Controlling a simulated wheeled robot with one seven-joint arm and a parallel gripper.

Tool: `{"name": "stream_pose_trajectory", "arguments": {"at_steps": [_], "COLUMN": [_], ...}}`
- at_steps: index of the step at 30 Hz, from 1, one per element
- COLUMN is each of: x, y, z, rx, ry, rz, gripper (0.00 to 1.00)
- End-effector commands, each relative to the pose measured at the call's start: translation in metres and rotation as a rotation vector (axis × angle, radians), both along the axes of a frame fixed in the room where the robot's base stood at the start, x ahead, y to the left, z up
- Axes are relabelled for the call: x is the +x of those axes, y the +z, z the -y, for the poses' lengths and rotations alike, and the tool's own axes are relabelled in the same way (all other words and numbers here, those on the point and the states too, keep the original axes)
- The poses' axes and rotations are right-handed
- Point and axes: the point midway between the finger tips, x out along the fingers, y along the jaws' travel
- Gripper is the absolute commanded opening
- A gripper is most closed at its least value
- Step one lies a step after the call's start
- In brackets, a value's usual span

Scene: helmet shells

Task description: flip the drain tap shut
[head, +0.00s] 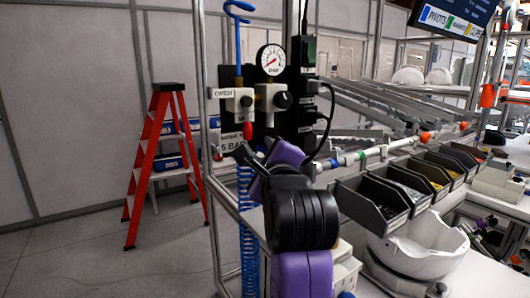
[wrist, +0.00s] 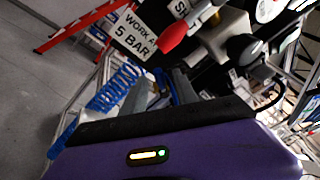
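The drain tap appears to be the small red lever (head: 247,131) hanging under the left pale regulator body (head: 238,101) in the head view. In the wrist view the red lever (wrist: 173,37) is near the top middle, just beyond my fingertips. My gripper (head: 243,154) is just below the lever in the head view, partly hidden by my own wrist. In the wrist view the grey fingers of my gripper (wrist: 160,76) stand apart with a gap between them and nothing held. I cannot tell whether a fingertip touches the lever.
A pressure gauge (head: 271,59) and a black knob (head: 283,100) sit right of the lever. A blue coiled hose (head: 248,225) hangs below. A "5 BAR" sign (wrist: 134,32) is close by. Parts bins (head: 370,208) and a white helmet shell (head: 420,246) stand right. A red stepladder (head: 160,150) stands left.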

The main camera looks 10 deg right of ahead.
Motion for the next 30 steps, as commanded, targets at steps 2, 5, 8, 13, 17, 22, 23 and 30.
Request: {"name": "stream_pose_trajectory", "arguments": {"at_steps": [2, 5, 8, 13, 17, 22, 23, 30], "x": [0.0, 0.0, 0.0, 0.0, 0.0, -0.001, -0.001, -0.001], "y": [0.0, 0.0, 0.0, 0.0, -0.001, -0.006, -0.007, -0.015], "z": [0.0, 0.0, 0.0, 0.0, 0.0, -0.001, -0.001, -0.002], "rx": [0.0, 0.0, 0.0, -0.001, -0.006, -0.048, -0.061, -0.205], "ry": [0.0, 0.0, 0.0, 0.0, 0.0, 0.0, 0.0, 0.0], "rz": [0.0, 0.0, 0.0, 0.0, 0.001, 0.015, 0.019, 0.067], "gripper": [0.35, 0.26, 0.06, 0.0, 0.0, 0.0, 0.0, 0.0]}}
